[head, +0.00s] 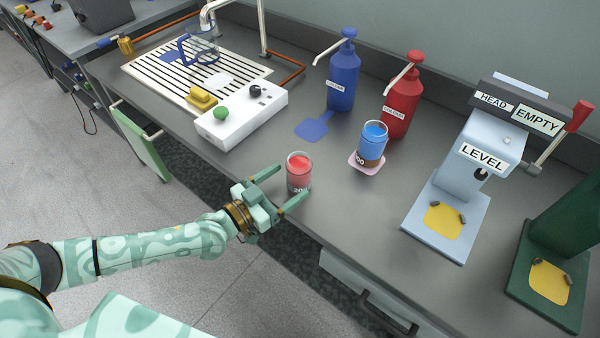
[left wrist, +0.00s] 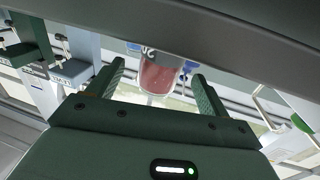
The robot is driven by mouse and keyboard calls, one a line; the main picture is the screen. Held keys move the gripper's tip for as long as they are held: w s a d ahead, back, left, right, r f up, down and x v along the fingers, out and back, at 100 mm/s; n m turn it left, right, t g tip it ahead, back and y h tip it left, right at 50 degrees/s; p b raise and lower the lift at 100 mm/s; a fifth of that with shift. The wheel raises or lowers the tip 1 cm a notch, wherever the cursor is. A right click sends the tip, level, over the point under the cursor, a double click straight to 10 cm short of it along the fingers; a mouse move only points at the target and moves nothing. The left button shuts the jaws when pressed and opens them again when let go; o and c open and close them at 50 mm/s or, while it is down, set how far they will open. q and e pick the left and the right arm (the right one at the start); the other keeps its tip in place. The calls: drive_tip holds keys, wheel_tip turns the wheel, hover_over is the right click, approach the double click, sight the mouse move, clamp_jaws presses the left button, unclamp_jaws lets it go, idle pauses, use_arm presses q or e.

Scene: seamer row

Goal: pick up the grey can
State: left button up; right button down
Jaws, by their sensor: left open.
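No plainly grey can shows. The nearest vessel is a can with greyish see-through walls and red contents (head: 299,171), with dark figures on its side. It stands upright near the front edge of the bench (head: 340,208). My left gripper (head: 293,181) is open, its fingers pointing at this can. The left wrist view shows the can (left wrist: 158,74) between the open fingers (left wrist: 158,70), near their tips; I cannot tell whether they touch it. A blue can with a brown lower band (head: 371,145) stands on a pink pad (head: 367,165). My right gripper is not in view.
Blue (head: 342,82) and red (head: 402,100) pump bottles stand behind. A white control box (head: 241,118) and slatted drain board (head: 150,72) are left. Pale blue LEVEL (head: 470,170) and dark green (head: 565,215) machines stand right.

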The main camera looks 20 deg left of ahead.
sight(305, 169)
use_arm(q)
drive_tip(key=shift+x, duration=0.75)
drive_tip(key=b+x, duration=0.1)
drive_tip(key=x, duration=0.4)
drive_tip(key=shift+w+b, duration=0.1)
drive_tip(key=shift+b, duration=0.2)
drive_tip(key=shift+r, duration=0.1)
drive_tip(key=c, duration=1.2)
